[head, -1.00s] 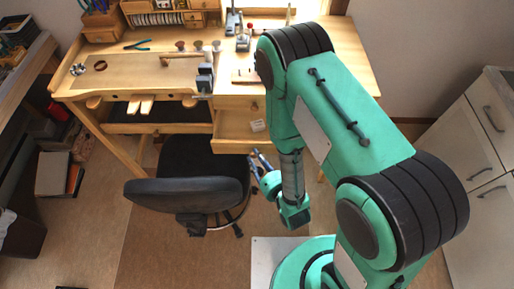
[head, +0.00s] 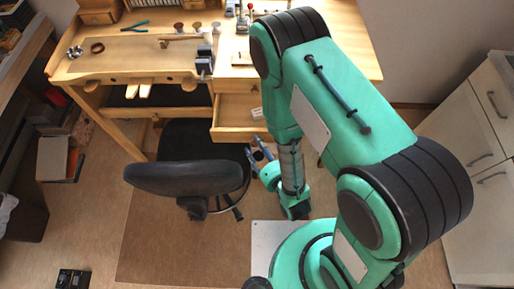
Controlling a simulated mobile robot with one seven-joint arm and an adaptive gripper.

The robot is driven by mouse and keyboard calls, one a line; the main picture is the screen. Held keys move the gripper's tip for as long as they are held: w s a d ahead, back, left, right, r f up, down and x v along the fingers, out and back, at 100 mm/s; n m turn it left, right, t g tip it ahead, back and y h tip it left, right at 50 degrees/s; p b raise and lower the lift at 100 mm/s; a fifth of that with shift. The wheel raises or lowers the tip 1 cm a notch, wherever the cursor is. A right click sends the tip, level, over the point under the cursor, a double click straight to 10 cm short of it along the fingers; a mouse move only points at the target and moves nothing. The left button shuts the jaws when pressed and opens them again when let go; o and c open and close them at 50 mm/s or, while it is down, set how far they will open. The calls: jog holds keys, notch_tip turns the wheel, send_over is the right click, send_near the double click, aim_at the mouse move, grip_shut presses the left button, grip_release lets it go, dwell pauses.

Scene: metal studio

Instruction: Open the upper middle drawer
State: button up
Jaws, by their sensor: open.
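The wooden workbench (head: 130,65) has a drawer column on its right side. One drawer (head: 236,133) there stands pulled out, with a small white item (head: 257,112) inside. Above it is a shut drawer front (head: 237,86), partly hidden by my arm. I cannot tell for certain which of them is the upper middle drawer. My gripper (head: 256,154) is open and empty. It appears just below the pulled-out drawer's front in the picture, right of the chair back, with no visible contact.
A black chair (head: 185,178) stands in front of the bench, close to my gripper's left. Tools lie on the benchtop. A white cabinet (head: 470,150) is at the right. A black object (head: 72,279) lies on the floor at lower left, where there is free room.

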jog(key=shift+r, duration=0.15)
notch_tip(320, 180, up, 10)
jog(key=shift+f, duration=0.2)
dwell(0.9)
